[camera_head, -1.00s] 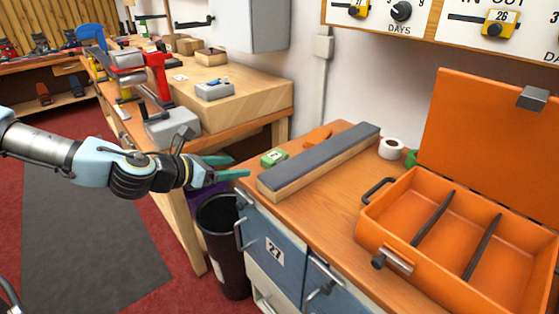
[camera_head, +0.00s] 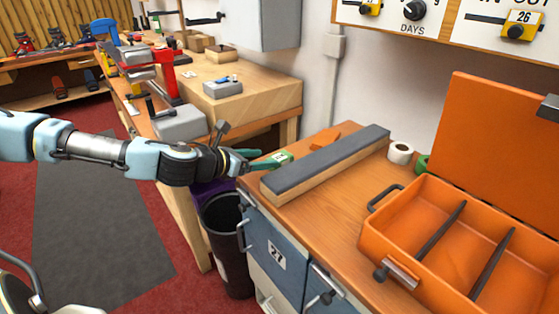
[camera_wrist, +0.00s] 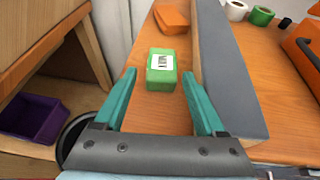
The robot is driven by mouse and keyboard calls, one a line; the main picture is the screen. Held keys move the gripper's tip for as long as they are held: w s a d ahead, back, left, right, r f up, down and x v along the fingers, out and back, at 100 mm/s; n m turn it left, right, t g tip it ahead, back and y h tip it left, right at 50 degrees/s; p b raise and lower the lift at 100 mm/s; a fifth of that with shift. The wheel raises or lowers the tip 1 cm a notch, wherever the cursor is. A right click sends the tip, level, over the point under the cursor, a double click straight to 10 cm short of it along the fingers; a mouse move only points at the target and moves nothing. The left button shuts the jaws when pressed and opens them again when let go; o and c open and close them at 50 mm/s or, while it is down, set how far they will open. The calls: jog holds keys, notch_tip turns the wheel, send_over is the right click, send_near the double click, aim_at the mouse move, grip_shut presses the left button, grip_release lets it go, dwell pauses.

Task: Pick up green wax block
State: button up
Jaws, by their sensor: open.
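The green wax block (camera_wrist: 161,72) lies on the orange wooden cabinet top, with a white label on its upper face. In the wrist view it sits ahead of and between the fingertips of my gripper (camera_wrist: 158,85). The teal fingers are apart and nothing is held between them. In the head view the block (camera_head: 281,158) shows just beyond the fingertips of my gripper (camera_head: 252,160), which partly overlap it.
A long grey-topped wooden bar (camera_wrist: 232,72) lies close right of the block. An orange block (camera_wrist: 171,19) lies behind it. An open orange case (camera_head: 400,225) stands right, near white and green tape rolls. A black bin (camera_head: 224,240) and purple tray (camera_wrist: 38,117) are below.

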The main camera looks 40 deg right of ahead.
aim_at(278, 158)
jog(key=p+x, duration=0.1)
jog(key=x, duration=0.1)
jog(key=p+x, duration=0.1)
jog(key=x, duration=0.1)
jog(key=shift+s+d, duration=0.15)
jog(key=shift+s, duration=0.05)
jog(key=shift+d+f, duration=0.3)
jog(key=shift+d, duration=0.1)
grip_shut()
